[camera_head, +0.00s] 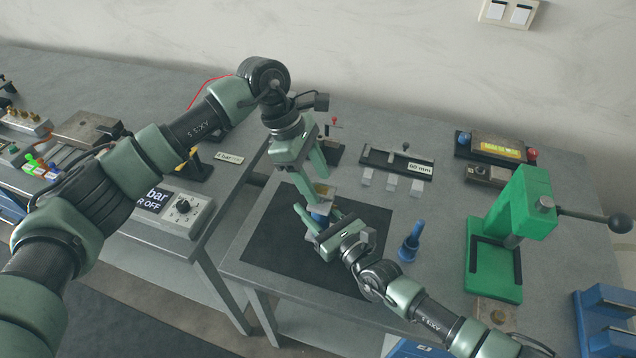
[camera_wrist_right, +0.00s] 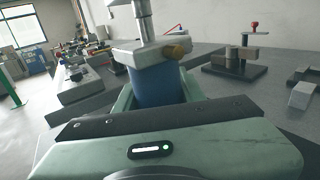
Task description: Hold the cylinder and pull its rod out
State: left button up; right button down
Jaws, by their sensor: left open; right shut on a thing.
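The cylinder has a blue body (camera_wrist_right: 155,86) and a light grey end cap (camera_wrist_right: 150,50) with a brass fitting (camera_wrist_right: 178,49). A metal rod (camera_wrist_right: 143,22) stands up out of the cap. My right gripper (camera_head: 319,213) is shut on the blue body, seen small in the head view, and holds it upright over the black mat. My left gripper (camera_head: 317,184) is open and points down at the cap end, its fingers close above it. In the head view the rod is hidden by the left fingers; I cannot tell whether they touch it.
The black mat (camera_head: 268,240) lies under both grippers. A blue stand (camera_head: 410,243) is right of the mat, with a green press (camera_head: 512,225) beyond. A gauge fixture (camera_head: 397,163) sits behind. A control box with a knob (camera_head: 180,210) is on the left bench.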

pick_arm(q)
jog(key=shift+s+d+f, duration=0.1)
jog(key=shift+d+f, duration=0.15)
jog(key=shift+f, duration=0.4)
grip_shut()
dwell(1.0)
